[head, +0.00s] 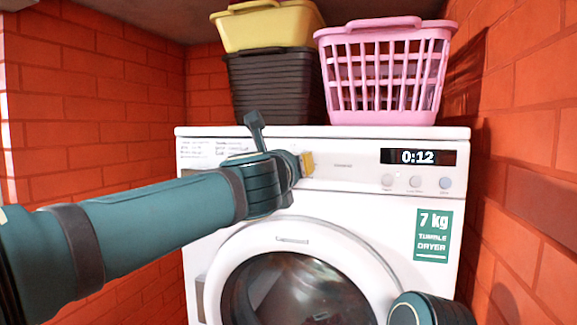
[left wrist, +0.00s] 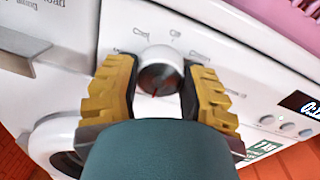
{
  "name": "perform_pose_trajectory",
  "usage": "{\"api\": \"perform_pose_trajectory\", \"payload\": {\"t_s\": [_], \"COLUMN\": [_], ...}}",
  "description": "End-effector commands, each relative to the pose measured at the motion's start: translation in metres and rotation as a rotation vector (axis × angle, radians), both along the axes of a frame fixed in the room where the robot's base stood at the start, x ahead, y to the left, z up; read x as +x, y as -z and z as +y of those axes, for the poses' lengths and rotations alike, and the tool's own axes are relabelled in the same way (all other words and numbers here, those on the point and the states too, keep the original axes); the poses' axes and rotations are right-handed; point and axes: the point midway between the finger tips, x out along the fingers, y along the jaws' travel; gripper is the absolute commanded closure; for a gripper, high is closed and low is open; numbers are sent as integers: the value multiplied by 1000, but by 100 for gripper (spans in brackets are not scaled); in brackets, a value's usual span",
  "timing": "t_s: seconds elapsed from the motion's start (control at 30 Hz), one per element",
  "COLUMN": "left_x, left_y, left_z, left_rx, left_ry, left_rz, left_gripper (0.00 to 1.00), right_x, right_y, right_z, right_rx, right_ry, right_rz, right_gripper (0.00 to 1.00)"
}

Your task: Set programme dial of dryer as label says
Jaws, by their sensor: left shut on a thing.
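The white dryer (head: 330,200) stands against the back wall.
The display (head: 418,157) reads 0:12, with several round buttons (head: 416,182) below it. A pink basket (head: 385,75) and stacked dark (head: 277,90) and yellow (head: 267,27) baskets stand on top. Brick walls (head: 530,150) close in both sides.

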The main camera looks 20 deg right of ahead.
Motion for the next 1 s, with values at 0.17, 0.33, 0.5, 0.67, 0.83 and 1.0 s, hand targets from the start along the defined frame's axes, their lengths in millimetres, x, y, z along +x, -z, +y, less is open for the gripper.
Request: {"api": "perform_pose_trajectory", "payload": {"t_s": [0.17, 0.33, 0.5, 0.67, 0.83, 1.0], "left_x": [-1, -1, -1, -1, -3, -20], "left_y": [-6, -6, -5, -3, -2, -3], "left_z": [1, 1, 1, 1, 2, 12], "left_rx": [-4, -5, -4, -3, -2, -2], "left_ry": [0, 1, 0, 0, 0, 1], "left_rz": [-9, -9, -7, -4, -3, -3], "left_gripper": [92, 92, 20, 20, 20, 20], "right_x": [0, 0, 0, 0, 0, 0], "right_y": [0, 0, 0, 0, 0, 0], "right_z": [0, 0, 0, 0, 0, 0], "right_rx": [0, 0, 0, 0, 0, 0], "right_ry": [0, 0, 0, 0, 0, 0], "right_rz": [0, 0, 0, 0, 0, 0], "right_gripper": [100, 100, 100, 100, 100, 100]}}
